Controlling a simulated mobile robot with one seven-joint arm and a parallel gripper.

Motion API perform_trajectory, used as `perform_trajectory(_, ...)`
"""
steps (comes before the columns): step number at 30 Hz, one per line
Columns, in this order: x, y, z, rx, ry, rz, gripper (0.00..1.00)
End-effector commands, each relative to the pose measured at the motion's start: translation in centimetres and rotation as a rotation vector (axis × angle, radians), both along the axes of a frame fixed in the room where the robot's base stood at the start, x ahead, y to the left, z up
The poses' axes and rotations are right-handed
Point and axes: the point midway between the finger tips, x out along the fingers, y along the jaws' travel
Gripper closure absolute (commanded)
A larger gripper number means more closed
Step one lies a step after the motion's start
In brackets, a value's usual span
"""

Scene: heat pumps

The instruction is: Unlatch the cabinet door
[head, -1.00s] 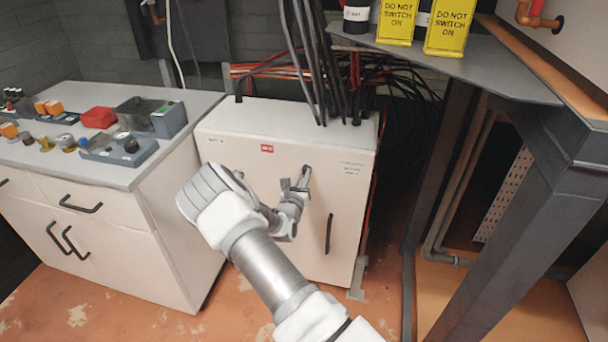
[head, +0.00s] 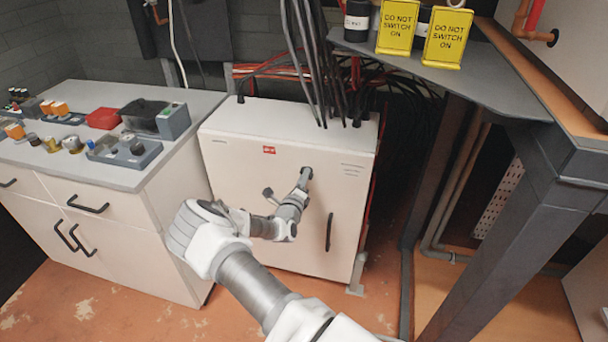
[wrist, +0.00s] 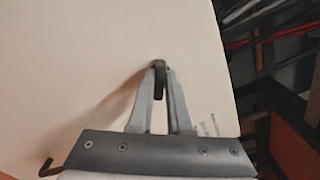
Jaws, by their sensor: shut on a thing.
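The white cabinet (head: 245,165) stands in the middle of the head view, its door (head: 238,178) closed or nearly so. A dark latch (head: 307,171) sits on the upper part of the door, largely covered by my gripper (head: 304,178). In the wrist view my fingers (wrist: 160,76) converge on the small dark latch (wrist: 160,67), shut on it against the pale door face (wrist: 70,60). A dark vertical handle (head: 329,232) is lower on the door, to the right of my gripper. Which way the latch is turned cannot be told.
A counter with drawers (head: 110,205) stands close on the left, holding a red box (head: 104,118) and several small parts. Black cables (head: 308,60) run into the cabinet top. A grey metal table (head: 480,75) with yellow signs (head: 397,27) stands on the right.

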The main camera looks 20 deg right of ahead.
Motion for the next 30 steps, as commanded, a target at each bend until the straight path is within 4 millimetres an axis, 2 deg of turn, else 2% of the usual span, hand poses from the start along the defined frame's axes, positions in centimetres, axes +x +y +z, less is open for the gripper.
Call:
perform_trajectory(15,-0.02,0.02,-0.26,-0.351,0.237,0.000,1.00)
perform_trajectory(30,-0.02,-0.05,-0.33,-0.472,0.320,-0.001,1.00)
